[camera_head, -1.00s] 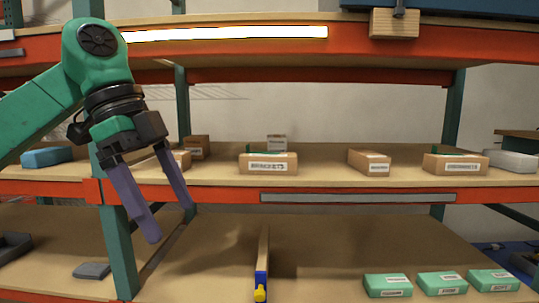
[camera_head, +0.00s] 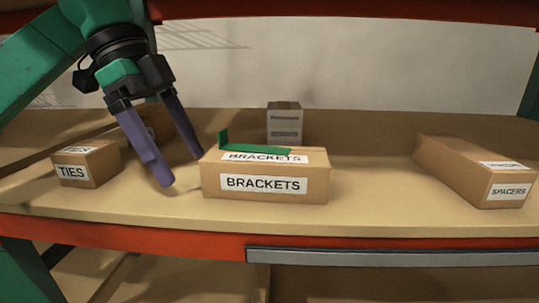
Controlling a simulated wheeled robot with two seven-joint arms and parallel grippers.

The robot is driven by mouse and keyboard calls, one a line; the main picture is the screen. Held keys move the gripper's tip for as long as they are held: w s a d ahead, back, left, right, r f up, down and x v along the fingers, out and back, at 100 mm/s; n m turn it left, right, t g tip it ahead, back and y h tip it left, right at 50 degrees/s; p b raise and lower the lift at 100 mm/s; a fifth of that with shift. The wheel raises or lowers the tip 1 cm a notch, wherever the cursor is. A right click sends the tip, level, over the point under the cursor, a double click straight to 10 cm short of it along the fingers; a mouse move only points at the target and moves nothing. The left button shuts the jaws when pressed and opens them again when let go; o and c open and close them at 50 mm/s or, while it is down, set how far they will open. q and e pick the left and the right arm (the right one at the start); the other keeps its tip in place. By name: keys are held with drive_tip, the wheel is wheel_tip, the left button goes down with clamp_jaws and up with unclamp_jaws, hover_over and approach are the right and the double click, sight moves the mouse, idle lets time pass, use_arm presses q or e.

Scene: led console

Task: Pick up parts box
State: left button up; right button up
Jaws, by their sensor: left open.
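A brown cardboard parts box labelled BRACKETS (camera_head: 266,184) sits on the shelf near the middle, with a green strip on its top and a green upright piece at its left end. Other boxes on the same shelf are the TIES box (camera_head: 88,165) at the left and the SPACERS box (camera_head: 478,172) at the right. My left gripper (camera_head: 180,168) points down with its two purple fingers apart and nothing between them. It is just left of the BRACKETS box, between it and the TIES box. My right gripper is out of view.
A small box (camera_head: 284,124) with labels stands behind the BRACKETS box. Another box is partly hidden behind my left gripper. The shelf (camera_head: 380,205) is bare between BRACKETS and SPACERS. An orange beam (camera_head: 140,238) with a grey strip (camera_head: 400,256) edges the shelf front.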

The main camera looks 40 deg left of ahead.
sight(229, 154)
use_arm(q)
drive_tip(key=w+d+p, duration=0.1)
drive_tip(key=d, duration=0.1)
drive_tip(key=w+d+p, duration=0.1)
drive_tip(key=d, duration=0.2)
drive_tip(key=w+d+p, duration=0.1)
drive_tip(key=d, duration=0.1)
drive_tip(key=shift+d+r, duration=0.2)
drive_tip(key=shift+r, duration=0.2)
drive_tip(key=w+d+p, duration=0.1)
drive_tip(key=w+d+f+p, duration=0.1)
drive_tip(key=w+d+p, duration=0.1)
drive_tip(key=shift+w+d+f, duration=0.1)
drive_tip(key=shift+w+d, duration=0.05)
drive_tip(key=shift+w, duration=0.05)
drive_tip(key=shift+s+d+f, duration=0.1)
drive_tip(key=shift+f, duration=0.1)
drive_tip(key=c, duration=1.3)
drive_tip(key=shift+c, duration=0.5)
drive_tip(key=shift+r, duration=0.1)
